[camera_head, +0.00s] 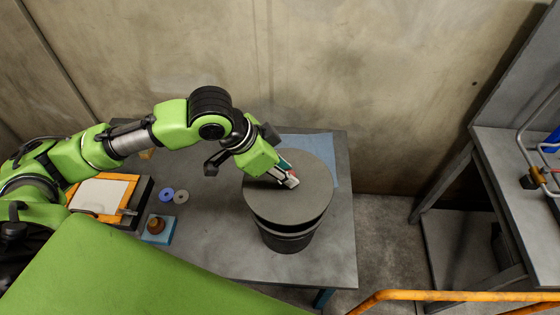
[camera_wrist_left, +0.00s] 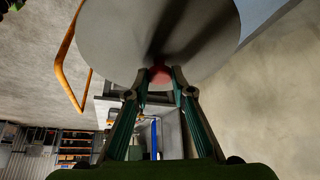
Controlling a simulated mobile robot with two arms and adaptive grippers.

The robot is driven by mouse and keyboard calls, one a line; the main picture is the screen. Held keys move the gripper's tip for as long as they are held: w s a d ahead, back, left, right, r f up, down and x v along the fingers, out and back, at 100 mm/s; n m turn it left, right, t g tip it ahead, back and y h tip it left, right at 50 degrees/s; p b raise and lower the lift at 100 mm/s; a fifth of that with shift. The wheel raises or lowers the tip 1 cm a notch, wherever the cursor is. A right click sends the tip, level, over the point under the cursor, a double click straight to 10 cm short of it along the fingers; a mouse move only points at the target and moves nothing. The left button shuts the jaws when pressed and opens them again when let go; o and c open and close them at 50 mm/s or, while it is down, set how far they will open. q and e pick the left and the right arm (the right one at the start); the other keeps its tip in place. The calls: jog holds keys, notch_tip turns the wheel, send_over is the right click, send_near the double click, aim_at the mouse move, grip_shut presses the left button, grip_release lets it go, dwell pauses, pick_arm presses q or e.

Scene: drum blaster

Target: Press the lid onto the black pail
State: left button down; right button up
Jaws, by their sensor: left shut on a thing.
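The lid (camera_head: 312,190) is a flat grey disc, roughly level over the black pail (camera_head: 287,241) near the right side of the table. It hides the pail's mouth, and I cannot tell whether it touches the rim all round. My left gripper (camera_head: 289,179) comes in from the left over the lid, its fingertips at the lid's upper middle. My right gripper is not in view.
The grey table (camera_head: 232,245) holds an orange-edged tray (camera_head: 103,193), a blue ring (camera_head: 166,194), a grey ring (camera_head: 181,197) and a brown knob on a blue block (camera_head: 160,232). A blue sheet (camera_head: 318,148) lies behind the pail. An orange rail (camera_head: 450,295) runs at lower right.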

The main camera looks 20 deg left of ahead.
aim_at(282, 184)
pick_arm(q)
jog(key=shift+w+r+m, duration=0.15)
jog(key=shift+r+m, duration=0.05)
jog(key=shift+m, duration=0.1)
jog(key=shift+f, duration=0.2)
notch_tip(282, 184, down, 2)
jog(key=b, duration=0.2)
jog(key=shift+d+b, duration=0.1)
jog(key=shift+b, duration=0.25)
notch_tip(282, 184, down, 2)
jog(key=b, duration=0.3)
jog(key=shift+f, duration=1.05)
jog(key=shift+r+p, duration=0.1)
jog(key=shift+p, duration=0.3)
jog(key=shift+p, duration=0.6)
jog(key=shift+f+p, duration=0.2)
jog(key=shift+p, duration=0.2)
dwell(0.7)
